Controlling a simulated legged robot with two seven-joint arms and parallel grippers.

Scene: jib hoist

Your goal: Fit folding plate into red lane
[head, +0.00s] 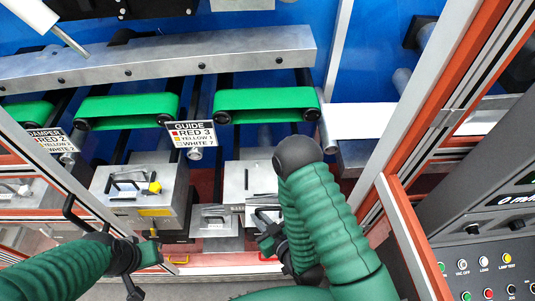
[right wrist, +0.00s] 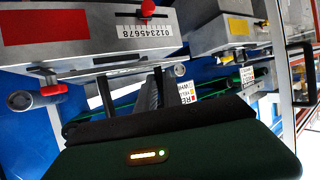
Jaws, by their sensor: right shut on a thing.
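My right gripper (head: 268,240) is low in the middle, partly hidden behind my green arm. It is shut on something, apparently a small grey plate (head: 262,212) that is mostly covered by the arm. Its dark fingers show in the right wrist view (right wrist: 132,92), where the held part is hard to make out. Close beyond them is a metal block with a red patch (right wrist: 45,27), a number scale and a red knob. I cannot tell which piece is the folding plate. My left gripper (head: 134,288) is at the lower left, away from the plates; its jaws are unclear.
A block with a yellow label and black handle (head: 133,195) stands left. A small plate with a handle (head: 215,218) lies between the blocks. Green belts (head: 265,99) and a guide sign (head: 193,134) are behind. An orange-edged frame post (head: 405,235) stands right.

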